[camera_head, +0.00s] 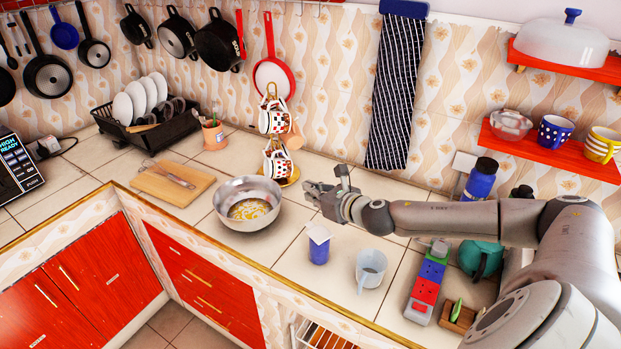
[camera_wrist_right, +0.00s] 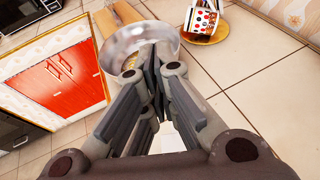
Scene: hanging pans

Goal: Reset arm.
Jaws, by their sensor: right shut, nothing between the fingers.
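My right arm comes in from the right of the head view. Its gripper (camera_head: 318,192) hangs above the counter, just right of a steel bowl (camera_head: 248,204) with yellow contents. In the wrist view my right gripper (camera_wrist_right: 155,75) has its fingers together with nothing between them. The steel bowl shows beyond the fingertips in the wrist view (camera_wrist_right: 130,42), partly hidden by them. My left gripper is in neither view.
A blue jar (camera_head: 318,248), a grey mug (camera_head: 371,268) and a red and blue block-like item (camera_head: 428,280) stand below my right arm. A mug stand (camera_head: 277,140) is behind the gripper. A cutting board (camera_head: 173,183) lies left of the bowl. Pans (camera_head: 218,40) hang along the wall.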

